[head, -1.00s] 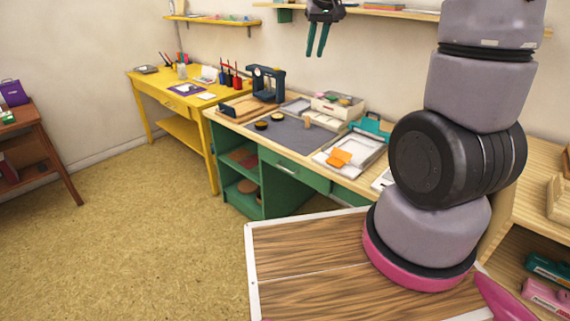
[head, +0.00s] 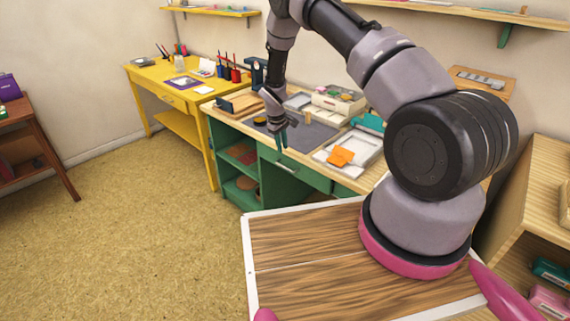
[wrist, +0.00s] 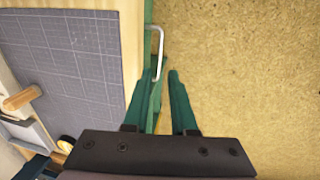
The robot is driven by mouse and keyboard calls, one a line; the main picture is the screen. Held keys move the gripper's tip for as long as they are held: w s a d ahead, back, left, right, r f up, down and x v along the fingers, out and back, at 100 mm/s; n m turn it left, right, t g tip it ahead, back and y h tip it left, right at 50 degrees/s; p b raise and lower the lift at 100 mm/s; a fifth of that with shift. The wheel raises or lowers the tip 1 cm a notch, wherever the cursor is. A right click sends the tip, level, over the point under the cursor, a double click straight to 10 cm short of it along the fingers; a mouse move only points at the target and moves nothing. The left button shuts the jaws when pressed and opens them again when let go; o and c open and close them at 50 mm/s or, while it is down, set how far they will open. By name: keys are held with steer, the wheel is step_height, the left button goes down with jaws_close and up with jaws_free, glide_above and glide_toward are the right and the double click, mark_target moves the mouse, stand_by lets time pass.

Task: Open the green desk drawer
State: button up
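The green drawer front (head: 311,176) is set under the light wooden top of the green desk and looks shut. In the wrist view, it is a narrow green strip (wrist: 149,15) along the desk edge. Its pale metal bar handle (wrist: 161,45) sticks out over the floor. My gripper (head: 281,143) points down at the desk's front edge. In the wrist view, its two green fingers (wrist: 167,72) are apart with nothing between them. The left fingertip is close to the handle's near end; whether they touch I cannot tell.
The desktop carries a grey cutting mat (head: 312,133), a white tray with an orange item (head: 340,156) and a box (head: 340,100). A yellow desk (head: 165,88) stands to the left. Open floor (head: 130,210) lies in front of the green desk.

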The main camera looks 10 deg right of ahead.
mark_target(286, 168)
steer(key=f, duration=0.3)
steer(key=d+f, duration=0.1)
steer(key=f, duration=0.3)
steer(key=w+f, duration=0.1)
steer(key=f, duration=0.2)
steer(key=shift+w+d+f, duration=0.1)
steer(key=shift+d+f, duration=0.15)
steer(key=shift+d, duration=0.05)
jaws_close()
stand_by(1.0)
